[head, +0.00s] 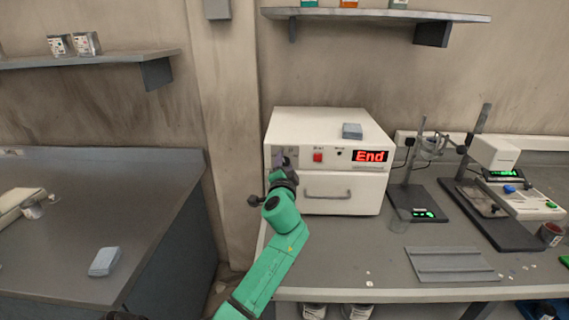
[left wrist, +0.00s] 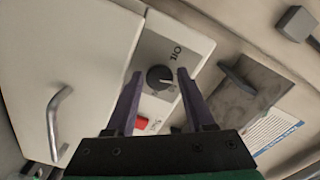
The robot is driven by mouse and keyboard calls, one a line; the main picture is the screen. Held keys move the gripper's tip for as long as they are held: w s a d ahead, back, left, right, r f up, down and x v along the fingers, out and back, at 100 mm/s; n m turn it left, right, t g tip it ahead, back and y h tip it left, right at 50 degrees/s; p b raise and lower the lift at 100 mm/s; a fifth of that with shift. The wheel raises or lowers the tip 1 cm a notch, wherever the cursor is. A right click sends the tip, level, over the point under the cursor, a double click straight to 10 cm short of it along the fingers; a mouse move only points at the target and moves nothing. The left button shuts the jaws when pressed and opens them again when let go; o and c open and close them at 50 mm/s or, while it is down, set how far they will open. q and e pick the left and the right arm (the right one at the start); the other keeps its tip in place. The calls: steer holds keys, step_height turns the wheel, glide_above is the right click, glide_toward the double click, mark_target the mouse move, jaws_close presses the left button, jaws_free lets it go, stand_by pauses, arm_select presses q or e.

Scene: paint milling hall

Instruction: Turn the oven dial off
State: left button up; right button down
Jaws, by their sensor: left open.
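The oven (head: 330,119) is a white box on the right bench, with a drawer-like front, a handle, a red button and a red display reading "End". Its dial (left wrist: 159,78) is a round dark knob on a grey panel in the left wrist view. Marks are printed beside the dial; its exact setting I cannot tell. My left gripper (head: 280,160) is at the left end of the oven's front and hides the dial in the head view. In the left wrist view its open fingers (left wrist: 159,73) stand on either side of the dial, with visible gaps. My right gripper is out of view.
The red button (head: 318,157) is just right of my left gripper. A blue-grey block (head: 352,131) lies on the oven's top. Lab stands and a balance (head: 520,200) are to the right. A grey ridged tray (head: 450,265) lies on the bench front. A wall pillar is to the left.

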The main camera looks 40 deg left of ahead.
arm_select(q)
jaws_close()
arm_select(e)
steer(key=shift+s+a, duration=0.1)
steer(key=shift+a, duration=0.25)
arm_select(q)
steer(key=shift+f, duration=0.15)
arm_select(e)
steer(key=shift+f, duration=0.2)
